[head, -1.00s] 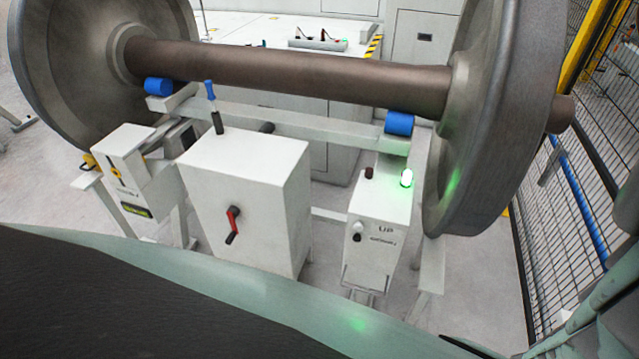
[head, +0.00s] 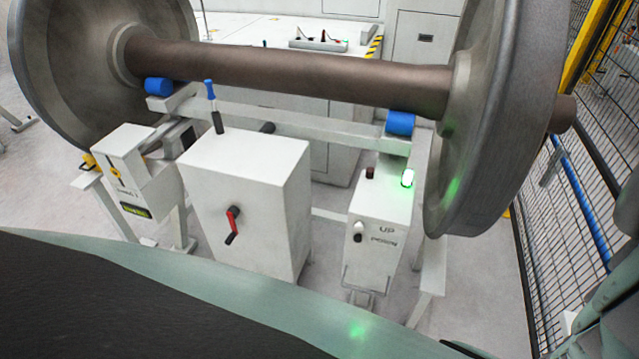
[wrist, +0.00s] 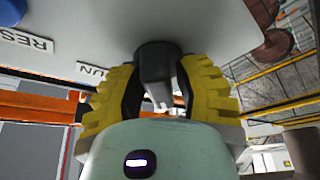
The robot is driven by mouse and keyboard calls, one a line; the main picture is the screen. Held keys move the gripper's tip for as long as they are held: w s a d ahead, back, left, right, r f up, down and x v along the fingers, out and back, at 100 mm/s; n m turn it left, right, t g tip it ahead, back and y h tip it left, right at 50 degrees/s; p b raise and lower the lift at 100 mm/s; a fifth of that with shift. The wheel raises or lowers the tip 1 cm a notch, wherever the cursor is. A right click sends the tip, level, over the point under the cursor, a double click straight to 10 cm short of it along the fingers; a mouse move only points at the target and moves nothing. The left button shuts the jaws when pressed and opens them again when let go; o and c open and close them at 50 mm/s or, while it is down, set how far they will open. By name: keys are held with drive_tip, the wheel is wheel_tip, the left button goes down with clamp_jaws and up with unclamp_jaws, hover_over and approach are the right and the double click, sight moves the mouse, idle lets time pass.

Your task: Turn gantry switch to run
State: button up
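A black switch knob (wrist: 157,75) projects from a pale panel (wrist: 120,25) in the wrist view. A label reading RUN (wrist: 91,72) is beside it, upside down in the picture. My gripper (wrist: 162,82) has its two yellow ribbed fingers on either side of the knob, with the knob between them. Dark inner finger faces lie close to the knob, and I cannot tell whether they touch it. The knob's setting is not clear. My gripper does not show in the head view.
A RESET label (wrist: 24,40) and a blue button (wrist: 8,12) are farther left on the panel. Mesh fencing (head: 590,190) is at right.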

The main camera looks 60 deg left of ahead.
clamp_jaws()
drive_tip(key=shift+s, duration=0.1)
